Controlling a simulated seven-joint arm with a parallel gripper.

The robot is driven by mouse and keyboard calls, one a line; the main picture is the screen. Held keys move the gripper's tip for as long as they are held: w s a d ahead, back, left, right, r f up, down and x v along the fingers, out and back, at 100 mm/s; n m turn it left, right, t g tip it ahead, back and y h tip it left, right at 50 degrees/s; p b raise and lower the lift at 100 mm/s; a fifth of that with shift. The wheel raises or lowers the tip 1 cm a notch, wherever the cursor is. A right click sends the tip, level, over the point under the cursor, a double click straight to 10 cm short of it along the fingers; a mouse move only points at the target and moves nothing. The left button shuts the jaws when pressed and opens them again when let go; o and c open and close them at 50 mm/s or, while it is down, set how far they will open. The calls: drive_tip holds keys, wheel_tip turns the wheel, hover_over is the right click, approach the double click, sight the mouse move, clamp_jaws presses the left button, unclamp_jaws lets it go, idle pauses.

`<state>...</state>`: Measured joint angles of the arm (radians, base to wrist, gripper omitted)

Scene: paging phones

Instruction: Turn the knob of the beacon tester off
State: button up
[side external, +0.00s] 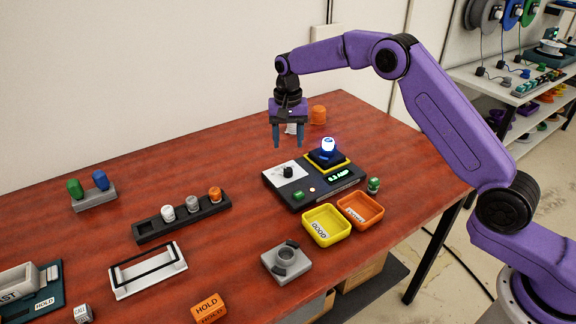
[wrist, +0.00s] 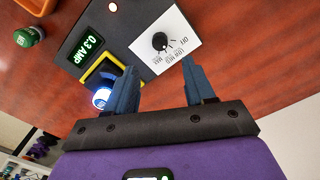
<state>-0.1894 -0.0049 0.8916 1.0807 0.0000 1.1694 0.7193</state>
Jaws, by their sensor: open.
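The beacon tester (side external: 327,198) is a dark box on the red-brown table. Its black knob (side external: 287,172) sits on a white dial plate, left of a lit blue-white beacon (side external: 328,146) in a yellow-edged socket. In the wrist view the knob (wrist: 160,41) is near the top centre, with OFF, LOW, MED and MAX printed around it; its exact pointer setting is too small to tell. The green display (wrist: 91,46) reads about 0.3 AMP. My gripper (side external: 287,143) is open and empty, pointing down above the knob and apart from it. Both fingers (wrist: 158,68) show in the wrist view.
A yellow bin (side external: 326,226) and an orange bin (side external: 360,209) stand in front of the tester. A green beacon (side external: 374,185) stands at its right. A rack (side external: 183,219) with several beacons is left. An orange cylinder (side external: 318,114) and a white item are behind.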

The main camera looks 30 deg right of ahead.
sight(288, 169)
wheel_tip(288, 169, down, 9)
drive_tip(key=shift+f, duration=0.2)
idle(0.3)
clamp_jaws()
